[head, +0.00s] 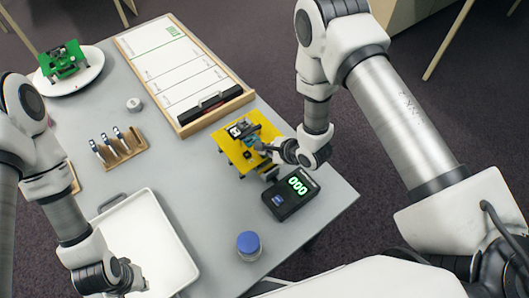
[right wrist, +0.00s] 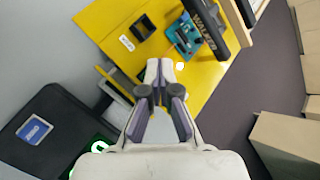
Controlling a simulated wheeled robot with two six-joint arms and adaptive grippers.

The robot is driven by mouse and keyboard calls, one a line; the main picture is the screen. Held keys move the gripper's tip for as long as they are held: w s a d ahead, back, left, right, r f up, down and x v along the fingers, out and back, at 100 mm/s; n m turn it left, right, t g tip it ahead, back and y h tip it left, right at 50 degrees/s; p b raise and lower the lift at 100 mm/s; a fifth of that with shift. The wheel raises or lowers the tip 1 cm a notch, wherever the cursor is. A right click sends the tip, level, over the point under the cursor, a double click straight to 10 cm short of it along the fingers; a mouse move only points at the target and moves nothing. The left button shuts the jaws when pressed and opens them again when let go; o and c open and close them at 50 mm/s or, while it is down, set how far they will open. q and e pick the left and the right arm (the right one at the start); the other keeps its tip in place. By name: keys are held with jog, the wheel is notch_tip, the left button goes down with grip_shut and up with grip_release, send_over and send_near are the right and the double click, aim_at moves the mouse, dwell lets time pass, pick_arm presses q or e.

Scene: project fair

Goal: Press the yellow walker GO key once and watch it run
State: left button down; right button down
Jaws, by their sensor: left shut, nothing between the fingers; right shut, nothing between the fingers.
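The yellow walker's flat yellow plate (head: 233,150) lies near the right edge of the grey table. In the right wrist view, the plate (right wrist: 105,22) carries a teal circuit board (right wrist: 186,36), a black square part (right wrist: 143,27) beside a small white label, and a dark bar lettered WALKER (right wrist: 208,24). My right gripper (head: 262,147) is shut and empty over the plate; its closed tips (right wrist: 160,66) hide part of it. I cannot tell whether they touch it or which part is the GO key. My left gripper (head: 140,284) is shut and empty over the white tray (head: 150,215).
A black counter (head: 289,192) reading 000 sits beside the plate. A blue-lidded jar (head: 249,243) stands near the front edge. A wood-framed white board (head: 172,62), a tool rack (head: 120,150) and a green walker (head: 62,61) on a round white stand are farther back.

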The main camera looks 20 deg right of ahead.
pick_arm(q)
jog(key=shift+r+p, duration=0.7)
jog(key=shift+r, duration=0.05)
pick_arm(e)
jog(key=shift+r, duration=0.8)
jog(key=shift+r, duration=0.1)
